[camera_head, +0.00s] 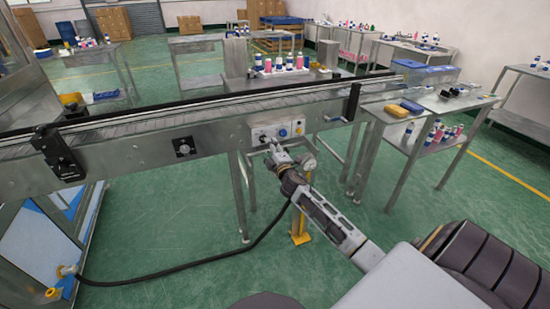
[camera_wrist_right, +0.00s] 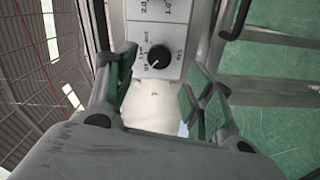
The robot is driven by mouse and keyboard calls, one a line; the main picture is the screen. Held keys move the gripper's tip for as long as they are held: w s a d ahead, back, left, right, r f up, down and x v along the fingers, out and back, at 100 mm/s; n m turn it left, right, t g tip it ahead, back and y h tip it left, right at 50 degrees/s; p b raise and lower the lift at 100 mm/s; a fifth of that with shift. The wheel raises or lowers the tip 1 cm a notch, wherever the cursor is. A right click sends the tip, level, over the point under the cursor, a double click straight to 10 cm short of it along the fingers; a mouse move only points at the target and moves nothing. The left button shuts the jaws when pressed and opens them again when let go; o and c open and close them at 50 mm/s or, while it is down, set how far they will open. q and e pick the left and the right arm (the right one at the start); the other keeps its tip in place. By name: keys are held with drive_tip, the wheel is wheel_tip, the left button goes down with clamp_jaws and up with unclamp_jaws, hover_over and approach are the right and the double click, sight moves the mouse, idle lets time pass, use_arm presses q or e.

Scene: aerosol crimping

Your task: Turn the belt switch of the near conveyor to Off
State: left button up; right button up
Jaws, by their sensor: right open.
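The near conveyor (camera_head: 110,142) runs across the head view, with a light control panel (camera_head: 277,131) on its side. The panel carries small knobs, one of them blue (camera_head: 282,133). In the right wrist view a black rotary knob (camera_wrist_right: 159,57) sits on the panel with small printed marks around it; its labels are too small to read surely. My right gripper (camera_head: 277,153) is just in front of and below the panel. In the wrist view its open green-padded fingers (camera_wrist_right: 161,78) stand either side of the knob, apart from it. My left gripper is out of view.
A round gauge (camera_head: 308,163) on a yellow-footed post (camera_head: 299,215) stands close by my right gripper. A black hose (camera_head: 190,265) crosses the floor. A side table (camera_head: 425,105) with bottles stands at right.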

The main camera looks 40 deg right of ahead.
drive_tip(key=shift+v, duration=2.75)
idle(0.7)
